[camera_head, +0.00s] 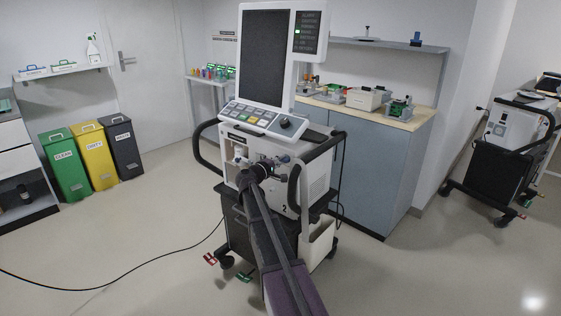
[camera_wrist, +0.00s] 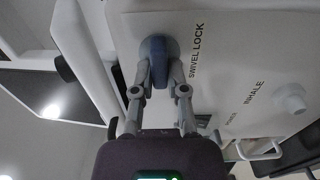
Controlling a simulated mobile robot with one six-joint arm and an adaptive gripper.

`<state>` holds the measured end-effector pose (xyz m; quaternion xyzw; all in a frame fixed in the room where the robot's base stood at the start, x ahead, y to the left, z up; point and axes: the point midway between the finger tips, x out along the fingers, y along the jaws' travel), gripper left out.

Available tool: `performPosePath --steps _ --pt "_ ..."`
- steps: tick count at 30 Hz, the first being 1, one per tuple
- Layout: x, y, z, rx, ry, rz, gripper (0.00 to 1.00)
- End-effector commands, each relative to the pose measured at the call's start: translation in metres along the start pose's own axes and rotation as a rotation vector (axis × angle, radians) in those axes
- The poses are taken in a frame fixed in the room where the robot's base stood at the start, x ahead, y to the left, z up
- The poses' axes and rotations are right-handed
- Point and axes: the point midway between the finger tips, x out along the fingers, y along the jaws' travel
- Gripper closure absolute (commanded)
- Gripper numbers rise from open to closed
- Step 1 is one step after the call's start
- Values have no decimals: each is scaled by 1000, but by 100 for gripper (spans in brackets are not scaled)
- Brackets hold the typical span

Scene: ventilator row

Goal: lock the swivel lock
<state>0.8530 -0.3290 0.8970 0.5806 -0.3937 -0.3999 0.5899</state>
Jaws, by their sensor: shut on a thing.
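The swivel lock is a blue-grey knob (camera_wrist: 157,50) on a light panel, beside the printed words SWIVEL LOCK, in the wrist view. My gripper (camera_wrist: 158,76) is shut on the knob, with one finger on each side of its raised bar. The bar runs up and down in the wrist picture. In the head view the ventilator (camera_head: 316,182), marked 2, stands in the middle, and my arm reaches its front. My gripper (camera_head: 268,164) is small there, and the knob cannot be made out.
A white INHALE port (camera_wrist: 291,103) sticks out of the same panel. Black handles (camera_head: 207,148) flank the ventilator. A counter (camera_head: 425,118) with devices stands behind it. Bins in green, yellow and grey (camera_head: 122,150) stand at left. A black cable (camera_head: 130,283) crosses the otherwise open floor.

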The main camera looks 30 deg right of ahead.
Motion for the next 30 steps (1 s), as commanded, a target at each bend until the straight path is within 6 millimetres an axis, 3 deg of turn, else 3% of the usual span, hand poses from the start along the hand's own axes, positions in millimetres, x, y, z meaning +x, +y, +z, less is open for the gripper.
performPosePath --steps 5,6,9,23,30 --pt "0 0 0 -1 0 0 100" --pt "0 0 0 -1 0 0 73" --pt "0 0 0 0 0 0 47" --pt "-2 0 0 1 1 0 47" --pt "-20 0 1 1 1 0 47"
